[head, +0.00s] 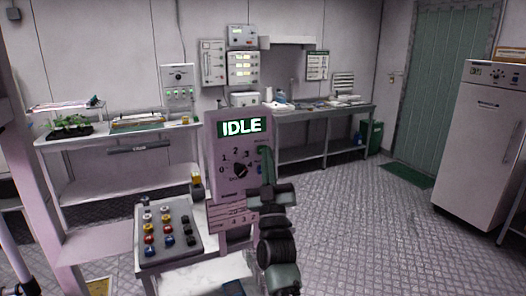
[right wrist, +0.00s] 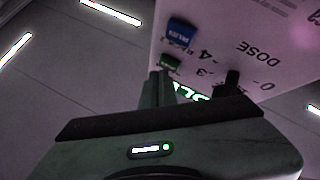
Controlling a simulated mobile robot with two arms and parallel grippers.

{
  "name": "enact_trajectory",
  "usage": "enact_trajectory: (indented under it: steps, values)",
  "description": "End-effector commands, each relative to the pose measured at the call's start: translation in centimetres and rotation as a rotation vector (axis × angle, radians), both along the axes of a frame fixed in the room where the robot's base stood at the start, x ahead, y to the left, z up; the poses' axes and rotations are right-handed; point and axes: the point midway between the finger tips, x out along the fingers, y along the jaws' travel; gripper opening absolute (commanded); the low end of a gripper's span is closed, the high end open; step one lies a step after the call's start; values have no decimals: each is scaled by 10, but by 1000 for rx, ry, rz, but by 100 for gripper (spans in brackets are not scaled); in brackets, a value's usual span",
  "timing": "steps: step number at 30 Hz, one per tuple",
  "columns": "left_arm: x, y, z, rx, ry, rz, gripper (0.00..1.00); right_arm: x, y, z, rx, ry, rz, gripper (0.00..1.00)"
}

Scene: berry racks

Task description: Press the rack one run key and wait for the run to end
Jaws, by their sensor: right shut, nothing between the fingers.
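The rack's control box (head: 223,152) stands upright, with a lit display (head: 241,126) reading IDLE and a dose dial (head: 240,171) numbered from 0. In the right wrist view the box face appears upside down, with a blue key (right wrist: 181,31) that seems marked RUN, a green key (right wrist: 171,62) and the dark dial knob (right wrist: 232,80). My right gripper (head: 264,155) is shut and empty at the right side of the box face, covering the keys in the head view. Its fingertips (right wrist: 158,78) lie close to the green key; I cannot tell if they touch.
A tray of coloured knobs (head: 168,240) sits left of the box. Behind are a bench (head: 120,135) with seedlings and a grey table (head: 318,153). A white cabinet (head: 478,150) stands at right. The floor (head: 365,220) between is clear.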

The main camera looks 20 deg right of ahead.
Motion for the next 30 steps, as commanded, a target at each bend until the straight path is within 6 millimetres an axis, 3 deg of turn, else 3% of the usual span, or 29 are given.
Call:
enact_trajectory:
  steps: [30]
  values:
    - [0, 0, -4, 0, 0, 0, 36, 8, 0, 0, 0, 0, 0, 0]
